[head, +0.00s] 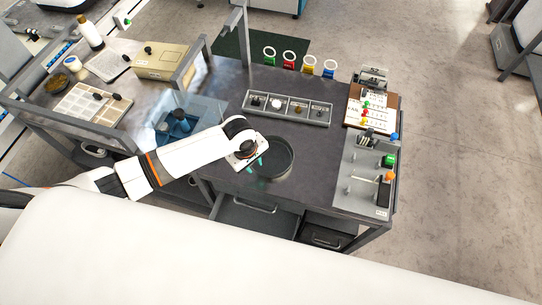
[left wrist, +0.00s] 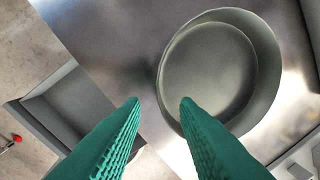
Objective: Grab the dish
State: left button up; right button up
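The dish (head: 276,158) is a round, dark grey, shallow bowl on the dark worktop near its front edge. In the left wrist view the dish (left wrist: 210,70) looks empty and fills the upper right. My left gripper (head: 255,165) is at the left side of the dish in the head view. In the left wrist view its two green fingers (left wrist: 159,102) are spread apart with nothing held. The right finger overlaps the dish's rim in that view, and the left finger lies outside the dish. I cannot tell whether they touch. My right gripper is not in view.
A grey tray of small items (head: 288,108) stands behind the dish. A panel with coloured knobs (head: 366,180) stands to the right. A clear box with blue items (head: 190,115) is left, near my arm. An open drawer (head: 250,216) is below the front edge. Bare worktop lies right of the dish.

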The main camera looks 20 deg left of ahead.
aim_at(255, 169)
pick_arm(q)
jog(key=shift+w+d+f, duration=0.1)
jog(key=shift+w+f, duration=0.1)
jog(key=shift+f, duration=0.95)
jog(key=shift+w+d+f, duration=0.1)
jog(key=shift+w+f, duration=0.1)
jog(key=shift+f, duration=0.9)
jog(key=shift+c, duration=0.6)
grip_shut()
